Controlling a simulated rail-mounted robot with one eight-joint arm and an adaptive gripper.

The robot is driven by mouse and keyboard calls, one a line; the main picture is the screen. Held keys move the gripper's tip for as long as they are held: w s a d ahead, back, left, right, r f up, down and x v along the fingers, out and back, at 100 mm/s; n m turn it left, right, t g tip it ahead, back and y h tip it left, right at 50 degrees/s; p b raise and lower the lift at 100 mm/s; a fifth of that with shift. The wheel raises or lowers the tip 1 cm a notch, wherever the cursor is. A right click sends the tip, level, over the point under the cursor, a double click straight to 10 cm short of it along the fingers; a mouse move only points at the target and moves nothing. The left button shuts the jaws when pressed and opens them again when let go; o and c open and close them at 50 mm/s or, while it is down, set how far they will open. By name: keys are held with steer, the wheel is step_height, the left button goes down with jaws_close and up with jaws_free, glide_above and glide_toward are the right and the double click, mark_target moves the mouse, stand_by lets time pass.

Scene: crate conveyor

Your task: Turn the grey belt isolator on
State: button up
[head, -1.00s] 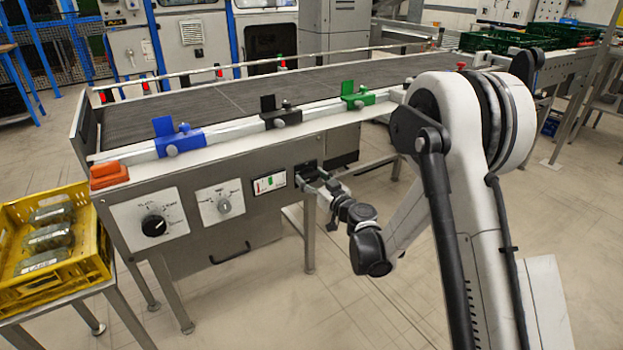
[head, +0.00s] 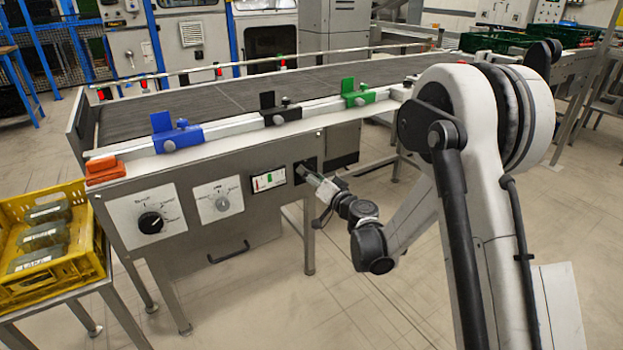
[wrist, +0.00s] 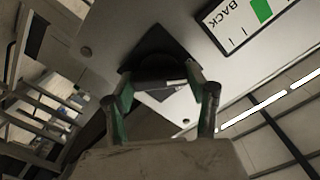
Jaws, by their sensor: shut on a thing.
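The switch that I take to be the grey belt isolator sits on a black square plate (head: 303,168) at the right end of the conveyor's front panel. In the wrist view the plate (wrist: 150,48) shows with a dark round body and a small light grey piece (wrist: 174,85) between my fingers. My gripper (head: 313,177) is at this switch. Its two green-edged fingers (wrist: 181,92) are shut on the switch handle from both sides. The fingers and the view angle partly hide the handle, so I cannot read its position.
Left along the panel are a gauge (head: 268,180), a grey knob (head: 222,204) and a black knob (head: 151,223). Blue (head: 176,135), black (head: 279,112) and green (head: 357,94) stops line the belt edge. A yellow crate (head: 75,275) stands left. The floor before the panel is clear.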

steer(key=m+b, duration=0.1)
steer(key=m, duration=0.4)
steer(key=shift+m, duration=0.3)
steer(key=shift+m+b, duration=0.35)
steer(key=shift+m, duration=1.95)
steer(key=o, duration=1.1)
steer(key=shift+o, duration=0.2)
steer(key=v, duration=1.2)
